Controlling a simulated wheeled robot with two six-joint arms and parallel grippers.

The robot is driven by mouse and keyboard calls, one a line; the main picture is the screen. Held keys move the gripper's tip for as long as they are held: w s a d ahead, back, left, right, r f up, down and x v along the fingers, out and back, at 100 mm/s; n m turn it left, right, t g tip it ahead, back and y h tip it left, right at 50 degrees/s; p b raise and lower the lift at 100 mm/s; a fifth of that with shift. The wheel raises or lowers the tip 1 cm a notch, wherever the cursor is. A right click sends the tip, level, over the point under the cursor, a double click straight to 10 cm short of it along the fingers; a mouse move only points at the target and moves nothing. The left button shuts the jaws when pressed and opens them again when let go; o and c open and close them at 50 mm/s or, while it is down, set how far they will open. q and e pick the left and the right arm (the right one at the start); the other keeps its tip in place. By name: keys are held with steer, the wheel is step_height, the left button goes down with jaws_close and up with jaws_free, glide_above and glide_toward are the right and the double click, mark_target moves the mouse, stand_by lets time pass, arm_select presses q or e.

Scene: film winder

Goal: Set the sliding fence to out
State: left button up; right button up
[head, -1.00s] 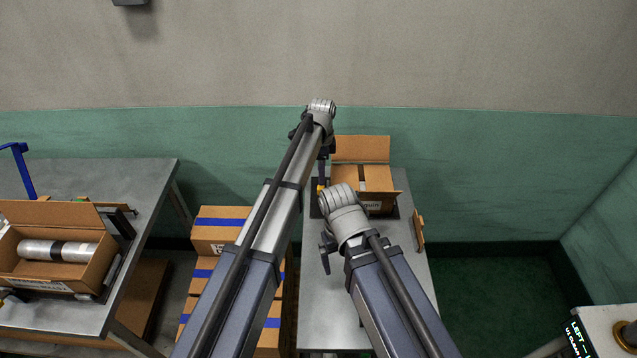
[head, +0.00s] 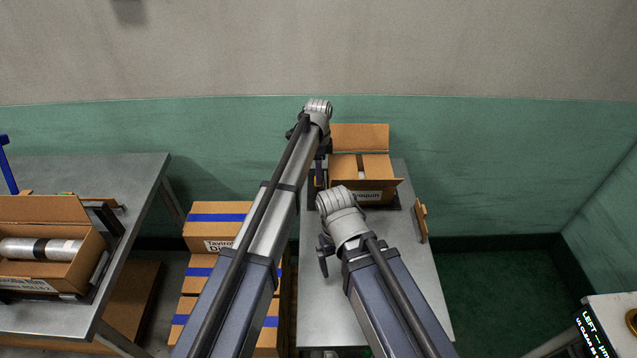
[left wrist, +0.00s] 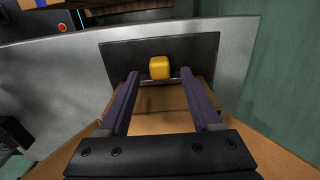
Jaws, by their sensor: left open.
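In the left wrist view a yellow block (left wrist: 160,67) sits on a dark flat plate (left wrist: 118,60). These look like a handle and its fence, but I cannot tell for certain or read the fence's position. My left gripper (left wrist: 160,76) is open, its two fingers on either side of the block's line, with no visible contact. In the head view my left gripper (head: 320,166) is mostly hidden behind its arm, beside an open cardboard box (head: 374,193) on the narrow metal table (head: 320,318).
A metal table (head: 135,180) at the left holds an open box with a silver roll (head: 40,248). Taped cartons (head: 215,225) are stacked between the tables. A small wooden piece (head: 421,221) is at the narrow table's right edge. A green wall (head: 480,170) stands close behind.

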arm_select(q)
step_height(320, 180, down, 2)
steer(key=shift+f+b, duration=0.1)
steer(key=shift+b, duration=0.5)
steer(key=shift+c, duration=0.2)
jaws_close()
stand_by(0.8)
